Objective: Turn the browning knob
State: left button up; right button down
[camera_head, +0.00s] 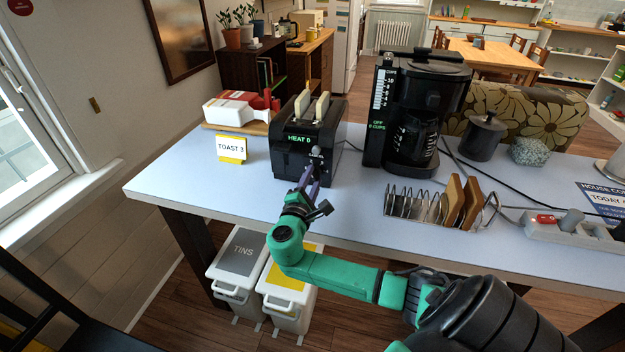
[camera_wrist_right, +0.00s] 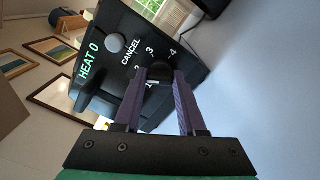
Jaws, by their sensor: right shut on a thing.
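A black toaster (camera_head: 292,138) stands on the table with two bread slices (camera_head: 312,106) sticking up from its slots. Its front reads "HEAT 0". My right gripper (camera_head: 311,176) reaches the lower right of the toaster's front. In the right wrist view the purple fingers are shut around the dark browning knob (camera_wrist_right: 160,71), with the numbers 2, 3 and 4 around it. A grey cancel button (camera_wrist_right: 115,43) sits beside the knob. The fingers hide part of the knob and its dial. A card (camera_head: 231,147) left of the toaster reads "TOAST 3". My left gripper is out of view.
A coffee maker (camera_head: 420,105) stands right of the toaster. A toast rack (camera_head: 410,206) with brown toast lies nearer the front. A red and white packet (camera_head: 238,107) lies on a board at left. The tabletop's front left is clear.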

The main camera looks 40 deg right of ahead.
jog(key=shift+f+m+b, duration=0.3)
jog(key=shift+m+b, duration=0.5)
jog(key=shift+b, duration=0.25)
jog(key=m+b, duration=0.7)
jog(key=b, duration=0.2)
jog(key=shift+f+m, duration=0.1)
jog(key=shift+m, duration=0.2)
jog(key=m+b, duration=0.2)
jog(key=shift+r+b, duration=0.2)
jog(key=shift+b, duration=0.15)
jog(key=shift+r+m, duration=0.1)
jog(key=shift+m, duration=0.2)
jog(key=shift+c, duration=2.4)
grip_release()
